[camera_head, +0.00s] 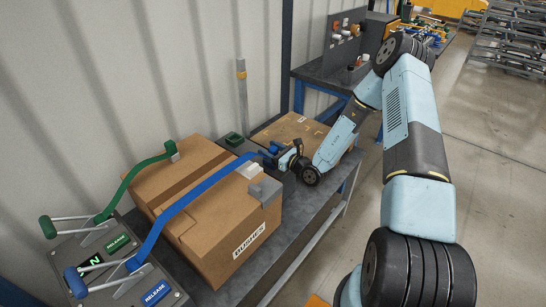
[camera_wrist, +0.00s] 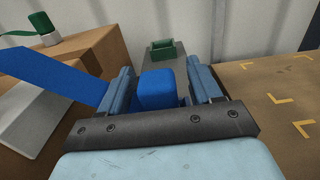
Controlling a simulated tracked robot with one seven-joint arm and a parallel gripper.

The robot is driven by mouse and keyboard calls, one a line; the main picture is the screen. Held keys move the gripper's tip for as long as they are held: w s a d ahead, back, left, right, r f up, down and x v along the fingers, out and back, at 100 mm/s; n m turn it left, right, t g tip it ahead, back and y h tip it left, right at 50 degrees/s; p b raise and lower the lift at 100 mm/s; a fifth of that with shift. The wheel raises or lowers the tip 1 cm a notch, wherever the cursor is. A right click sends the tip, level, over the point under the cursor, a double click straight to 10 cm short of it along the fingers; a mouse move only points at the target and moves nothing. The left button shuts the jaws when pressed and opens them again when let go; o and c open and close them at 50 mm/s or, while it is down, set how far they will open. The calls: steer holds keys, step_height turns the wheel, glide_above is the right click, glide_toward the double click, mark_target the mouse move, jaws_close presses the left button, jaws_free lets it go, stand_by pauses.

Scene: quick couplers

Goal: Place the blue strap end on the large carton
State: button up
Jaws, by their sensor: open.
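The large carton (camera_head: 221,226), labelled "BUSHES", stands on the dark bench; its edge also shows at left in the wrist view (camera_wrist: 95,55). A blue strap (camera_head: 190,198) runs from the blue lever across the carton's top and past its far edge to my gripper (camera_head: 274,153). In the wrist view the blue strap end (camera_wrist: 157,90) is a blue block between the two fingers of my gripper (camera_wrist: 161,76), which is open around it. The strap enters from the left. Whether the fingers touch the block cannot be told.
A green strap (camera_head: 140,170) with its end lies over the carton's far left part. Grey and white pads (camera_head: 266,189) sit on the carton's right edge. A green tray (camera_head: 233,139) and a flatter carton (camera_head: 296,130) with yellow corner marks are beyond. A release panel (camera_head: 115,270) stands in front.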

steer(key=shift+w+a, duration=0.15)
jaws_close()
stand_by(0.5)
